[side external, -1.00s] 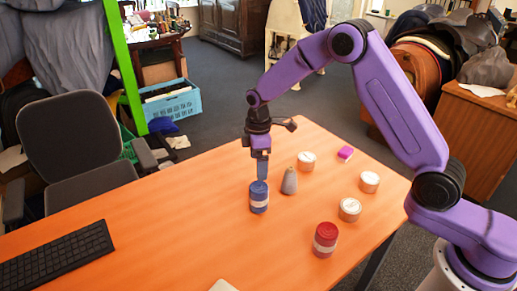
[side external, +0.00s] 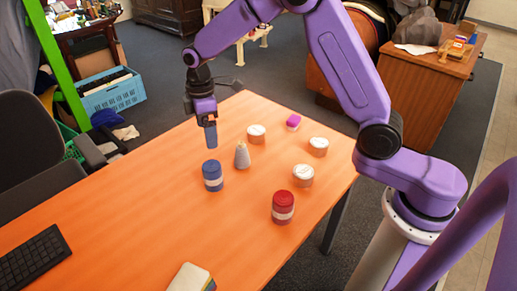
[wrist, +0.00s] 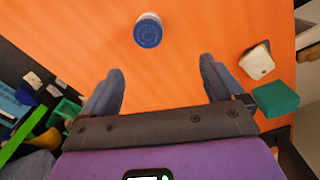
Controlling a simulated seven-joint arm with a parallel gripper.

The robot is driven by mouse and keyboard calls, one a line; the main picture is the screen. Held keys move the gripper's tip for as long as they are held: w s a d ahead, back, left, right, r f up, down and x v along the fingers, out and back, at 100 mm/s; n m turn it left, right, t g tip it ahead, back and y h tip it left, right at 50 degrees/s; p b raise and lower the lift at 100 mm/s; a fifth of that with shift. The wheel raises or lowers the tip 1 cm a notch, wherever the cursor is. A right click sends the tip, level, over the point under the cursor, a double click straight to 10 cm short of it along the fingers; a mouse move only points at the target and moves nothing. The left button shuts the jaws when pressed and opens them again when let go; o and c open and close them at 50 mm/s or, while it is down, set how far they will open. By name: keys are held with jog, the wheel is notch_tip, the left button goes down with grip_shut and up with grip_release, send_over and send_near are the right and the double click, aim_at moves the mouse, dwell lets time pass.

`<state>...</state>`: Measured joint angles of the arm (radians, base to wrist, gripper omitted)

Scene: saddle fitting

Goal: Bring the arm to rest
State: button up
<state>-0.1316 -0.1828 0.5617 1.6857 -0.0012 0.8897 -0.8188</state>
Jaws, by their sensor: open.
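My gripper (side external: 211,138) hangs above the orange table (side external: 130,215), fingers pointing down. In the wrist view its two fingers (wrist: 161,85) are spread apart with nothing between them.
A grey cone-like piece (side external: 242,156) stands right of the blue can. White-topped tins (side external: 256,133), (side external: 318,146), (side external: 303,175), a red can (side external: 283,207) and a magenta block (side external: 293,121) stand further right. A keyboard (side external: 32,258) lies front left. The table's left middle is clear.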

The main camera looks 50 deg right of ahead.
jog(key=s+d+r, duration=0.2)
jog(key=s+d, duration=0.1)
jog(key=s, duration=0.8)
jog(key=s+d+r, duration=0.2)
jog(key=s+d, duration=0.1)
jog(key=s, duration=0.9)
jog(key=s+d+r, duration=0.2)
jog(key=s+d, duration=0.1)
jog(key=s, duration=0.9)
jog(key=shift+s+r, duration=0.25)
